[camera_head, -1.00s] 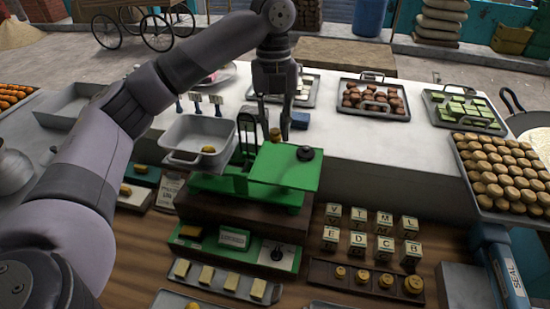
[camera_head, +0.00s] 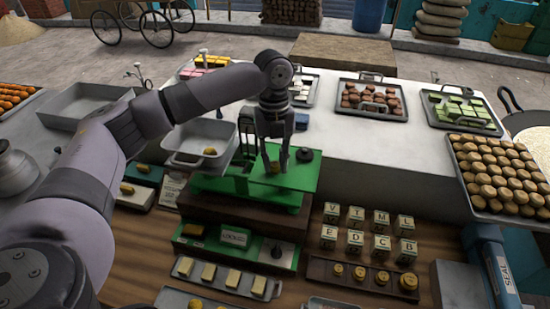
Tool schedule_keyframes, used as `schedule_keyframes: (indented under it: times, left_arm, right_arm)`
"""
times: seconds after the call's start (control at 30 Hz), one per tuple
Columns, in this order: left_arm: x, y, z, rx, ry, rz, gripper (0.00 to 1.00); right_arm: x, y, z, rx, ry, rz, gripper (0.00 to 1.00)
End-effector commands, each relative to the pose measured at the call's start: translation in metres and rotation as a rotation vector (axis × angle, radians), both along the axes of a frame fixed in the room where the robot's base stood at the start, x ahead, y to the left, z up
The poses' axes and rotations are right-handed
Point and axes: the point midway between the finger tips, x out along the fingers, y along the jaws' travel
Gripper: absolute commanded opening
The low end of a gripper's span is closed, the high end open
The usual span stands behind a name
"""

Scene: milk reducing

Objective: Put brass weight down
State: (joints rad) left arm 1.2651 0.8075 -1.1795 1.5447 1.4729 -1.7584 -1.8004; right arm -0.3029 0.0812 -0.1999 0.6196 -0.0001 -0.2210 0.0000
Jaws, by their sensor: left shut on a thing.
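My left gripper (camera_head: 274,166) points down over the green plate (camera_head: 302,181) of the balance scale. It is shut on a small brass weight (camera_head: 274,167), which is at or just above the plate; I cannot tell whether it touches. A dark round weight (camera_head: 304,155) stands on the same plate, just right of the gripper. The scale's other side carries a grey pan (camera_head: 183,157) with a small yellow piece in it. My right gripper is out of view.
A dark wooden holder (camera_head: 345,285) with several brass weights lies at the front right. Lettered blocks (camera_head: 380,245) stand behind it. Trays of brown sweets (camera_head: 372,114), green sweets (camera_head: 461,125) and round biscuits (camera_head: 480,203) fill the right counter. The white counter between is mostly clear.

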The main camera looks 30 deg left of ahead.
Motion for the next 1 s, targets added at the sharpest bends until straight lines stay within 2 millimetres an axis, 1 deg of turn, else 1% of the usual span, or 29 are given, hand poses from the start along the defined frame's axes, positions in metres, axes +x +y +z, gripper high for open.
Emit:
schedule_keyframes:
  times: [0.03,0.07,0.33,0.63,0.7,0.77,0.87,0.97,1.0]
  left_arm:
    - [0.0,0.0,-0.002,-0.001,0.001,0.0,0.0]
    - [0.0,0.0,-0.002,-0.001,0.001,0.0,0.23]
    - [0.0,0.0,-0.002,-0.001,0.001,0.0,0.41]
    - [0.0,0.0,-0.001,0.0,0.0,0.0,0.42]
    - [0.0,0.0,0.002,0.001,-0.001,0.0,0.42]
    - [0.001,0.0,0.005,0.0,-0.003,0.0,0.42]
    - [0.003,0.001,0.019,-0.003,-0.005,0.0,0.42]
    - [0.006,0.002,0.04,-0.002,-0.005,0.001,0.42]
    - [0.006,0.003,0.05,-0.002,-0.007,0.0,0.42]
  right_arm:
    - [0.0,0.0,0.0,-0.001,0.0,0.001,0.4]
    - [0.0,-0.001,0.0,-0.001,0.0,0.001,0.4]
    - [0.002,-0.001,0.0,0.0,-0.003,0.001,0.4]
    - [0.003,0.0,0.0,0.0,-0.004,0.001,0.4]
    - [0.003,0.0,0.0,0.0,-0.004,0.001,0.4]
    - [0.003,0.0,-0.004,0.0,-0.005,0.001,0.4]
    - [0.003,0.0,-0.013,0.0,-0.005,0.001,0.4]
    - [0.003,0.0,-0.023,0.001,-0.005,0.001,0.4]
    - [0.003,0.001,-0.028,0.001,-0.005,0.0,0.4]
